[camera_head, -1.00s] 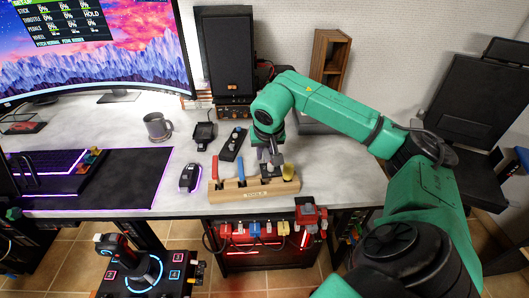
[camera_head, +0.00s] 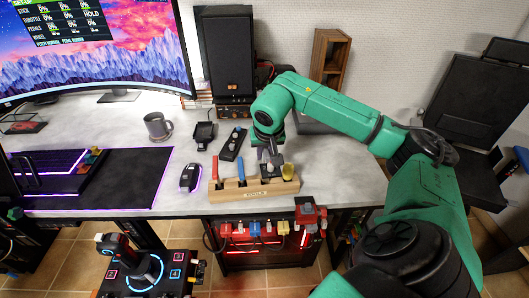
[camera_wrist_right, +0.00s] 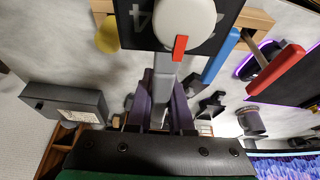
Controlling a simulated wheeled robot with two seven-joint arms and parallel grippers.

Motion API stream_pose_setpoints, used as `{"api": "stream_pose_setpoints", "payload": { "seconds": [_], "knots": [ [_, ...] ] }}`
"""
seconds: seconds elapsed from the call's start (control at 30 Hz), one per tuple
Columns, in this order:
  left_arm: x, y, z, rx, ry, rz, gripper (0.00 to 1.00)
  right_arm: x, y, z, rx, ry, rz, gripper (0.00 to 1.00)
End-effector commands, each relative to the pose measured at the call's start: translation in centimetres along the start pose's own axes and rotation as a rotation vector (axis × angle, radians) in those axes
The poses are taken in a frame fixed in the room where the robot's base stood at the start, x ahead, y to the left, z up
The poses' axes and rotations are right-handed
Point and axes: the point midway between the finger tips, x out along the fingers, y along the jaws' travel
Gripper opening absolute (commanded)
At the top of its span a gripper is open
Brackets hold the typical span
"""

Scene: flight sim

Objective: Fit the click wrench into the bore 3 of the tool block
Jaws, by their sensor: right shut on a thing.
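The wooden tool block (camera_head: 234,194) sits near the front edge of the desk in the head view. It holds a red-handled tool (camera_head: 215,172), a blue-handled tool (camera_head: 240,168) and a yellow-topped tool (camera_head: 288,172). My right gripper (camera_head: 270,160) is over the block, between the blue and yellow tools. In the right wrist view it is shut on the click wrench (camera_wrist_right: 165,70), a grey shaft with a pale round end and a red tab. I cannot tell how deep the wrench sits in a bore. My left gripper is not in view.
A black mouse (camera_head: 190,177) lies left of the block. A black remote-like device (camera_head: 232,143) and a grey mug (camera_head: 158,126) stand behind it. A red device (camera_head: 308,212) is at the desk's front edge. The desk left of the speaker (camera_head: 225,55) has free room.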

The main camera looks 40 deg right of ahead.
Motion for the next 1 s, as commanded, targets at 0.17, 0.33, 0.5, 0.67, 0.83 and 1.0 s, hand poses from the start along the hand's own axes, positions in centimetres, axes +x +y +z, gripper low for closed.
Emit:
{"api": "stream_pose_setpoints", "payload": {
  "seconds": [0.17, 0.33, 0.5, 0.67, 0.83, 1.0],
  "knots": [
    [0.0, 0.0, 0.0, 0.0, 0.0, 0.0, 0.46, 0.0, 0.0, 0.0, 0.0, 0.001, 0.0, 0.0],
    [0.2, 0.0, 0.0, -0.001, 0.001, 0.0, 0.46, 0.2, 0.0, 0.1, 0.0, 0.001, 0.0, 0.0],
    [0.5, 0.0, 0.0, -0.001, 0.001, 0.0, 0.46, 0.6, 0.0, 0.2, 0.0, 0.001, 0.0, 0.0],
    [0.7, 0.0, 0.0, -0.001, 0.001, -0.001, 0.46, 0.9, 0.0, 0.3, 0.0, 0.001, 0.0, 0.0],
    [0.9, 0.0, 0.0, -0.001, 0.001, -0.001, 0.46, 1.2, 0.0, 0.5, 0.0, 0.001, 0.0, 0.0],
    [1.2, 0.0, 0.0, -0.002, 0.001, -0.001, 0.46, 1.5, 0.0, 0.6, 0.0, 0.001, 0.0, 0.0]
  ]
}}
